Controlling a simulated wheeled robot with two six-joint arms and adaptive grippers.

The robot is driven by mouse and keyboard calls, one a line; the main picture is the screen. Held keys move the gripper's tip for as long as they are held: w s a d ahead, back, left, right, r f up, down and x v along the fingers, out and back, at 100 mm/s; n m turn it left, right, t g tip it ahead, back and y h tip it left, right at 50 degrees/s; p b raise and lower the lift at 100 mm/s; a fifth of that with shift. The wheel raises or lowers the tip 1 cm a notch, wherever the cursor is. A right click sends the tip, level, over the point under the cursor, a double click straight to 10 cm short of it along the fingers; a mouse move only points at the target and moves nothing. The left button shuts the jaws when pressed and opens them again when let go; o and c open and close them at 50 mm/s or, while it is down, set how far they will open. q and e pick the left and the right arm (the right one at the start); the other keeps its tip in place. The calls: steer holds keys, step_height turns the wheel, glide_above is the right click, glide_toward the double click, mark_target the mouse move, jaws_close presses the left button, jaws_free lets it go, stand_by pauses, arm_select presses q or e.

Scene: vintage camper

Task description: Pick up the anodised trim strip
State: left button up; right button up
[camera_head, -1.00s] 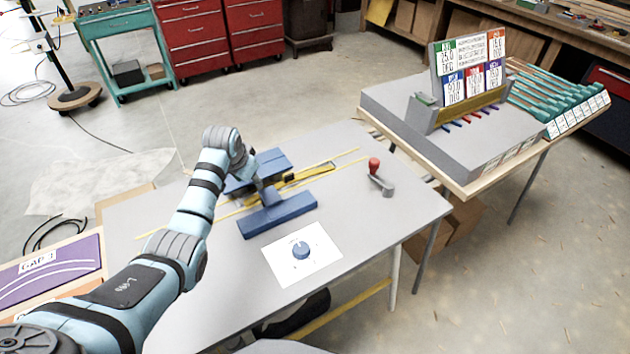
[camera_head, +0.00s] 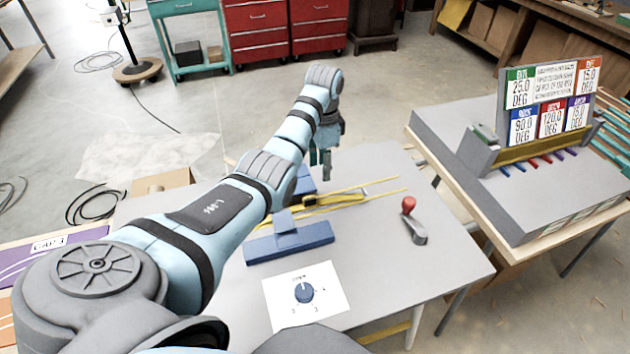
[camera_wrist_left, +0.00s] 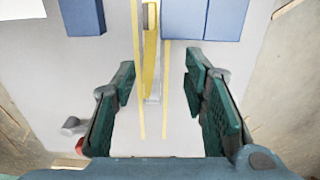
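Two long thin yellow strips run across the grey table past the blue blocks in the head view: a far one (camera_head: 382,184) and a near one (camera_head: 388,194). In the left wrist view they are a left strip (camera_wrist_left: 139,90) and a right strip (camera_wrist_left: 168,90). I cannot tell which is the anodised trim strip. A thicker yellow bar (camera_wrist_left: 151,45) lies between them. My left gripper (camera_head: 322,165) hangs above the table, near the blue blocks. It also shows in the left wrist view (camera_wrist_left: 163,105), open and empty, with both strips between its fingers but farther down. My right gripper is not in view.
Blue blocks (camera_head: 290,242) stand on the table (camera_head: 450,265). A red-knobbed lever (camera_head: 413,220) stands to the right, and a white dial card (camera_head: 325,300) lies in front. A second table with a sign board (camera_head: 545,105) is at the right.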

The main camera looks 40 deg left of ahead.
arm_select(q)
glide_above(323, 201)
step_height(323, 201, down, 5)
steer(key=shift+r+b, duration=0.15)
steer(key=shift+b, duration=0.15)
steer(key=f, duration=0.5)
steer(key=shift+w+d+f+b, duration=0.1)
steer(key=shift+w+b, duration=0.1)
steer(key=shift+b, duration=0.15)
steer(key=shift+f, duration=0.3)
steer(key=shift+s+r, duration=0.15)
steer(key=shift+s, duration=0.05)
steer(key=shift+c, duration=1.2)
jaws_close()
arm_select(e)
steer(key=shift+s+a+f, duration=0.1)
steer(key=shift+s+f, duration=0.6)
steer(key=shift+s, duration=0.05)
